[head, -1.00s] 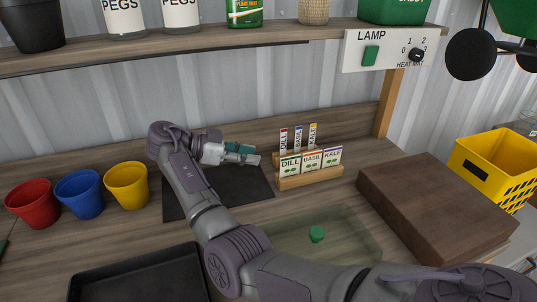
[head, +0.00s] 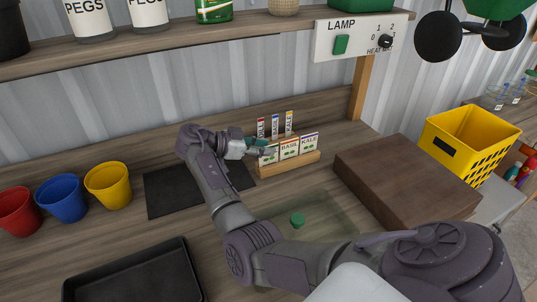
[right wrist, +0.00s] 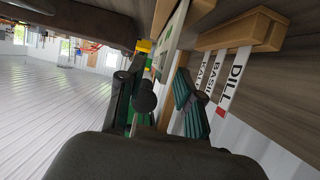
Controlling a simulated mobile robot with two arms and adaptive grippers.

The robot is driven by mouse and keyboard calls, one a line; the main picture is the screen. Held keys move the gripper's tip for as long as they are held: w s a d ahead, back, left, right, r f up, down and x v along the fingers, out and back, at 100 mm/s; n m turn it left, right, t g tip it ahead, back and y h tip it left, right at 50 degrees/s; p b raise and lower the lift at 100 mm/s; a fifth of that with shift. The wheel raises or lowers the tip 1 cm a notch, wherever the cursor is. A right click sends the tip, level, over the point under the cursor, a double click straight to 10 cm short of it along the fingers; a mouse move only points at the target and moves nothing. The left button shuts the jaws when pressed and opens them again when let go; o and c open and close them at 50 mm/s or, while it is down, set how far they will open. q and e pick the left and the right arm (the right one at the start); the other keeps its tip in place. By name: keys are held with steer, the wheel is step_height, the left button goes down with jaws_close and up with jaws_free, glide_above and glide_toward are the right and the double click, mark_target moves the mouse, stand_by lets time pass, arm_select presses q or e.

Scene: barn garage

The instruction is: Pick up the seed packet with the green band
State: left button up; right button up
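My left gripper is not in view.
Plant labels (head: 275,127) rise behind. A brown block (head: 405,180) is to the right, a black mat (head: 165,190) to the left. Red, blue and yellow pots (head: 108,187) are farther left.

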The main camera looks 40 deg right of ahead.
steer(key=shift+x, duration=1.05)
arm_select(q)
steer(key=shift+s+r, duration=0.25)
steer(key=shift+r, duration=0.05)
arm_select(e)
steer(key=shift+a, duration=0.1)
steer(key=shift+c, duration=0.3)
jaws_close()
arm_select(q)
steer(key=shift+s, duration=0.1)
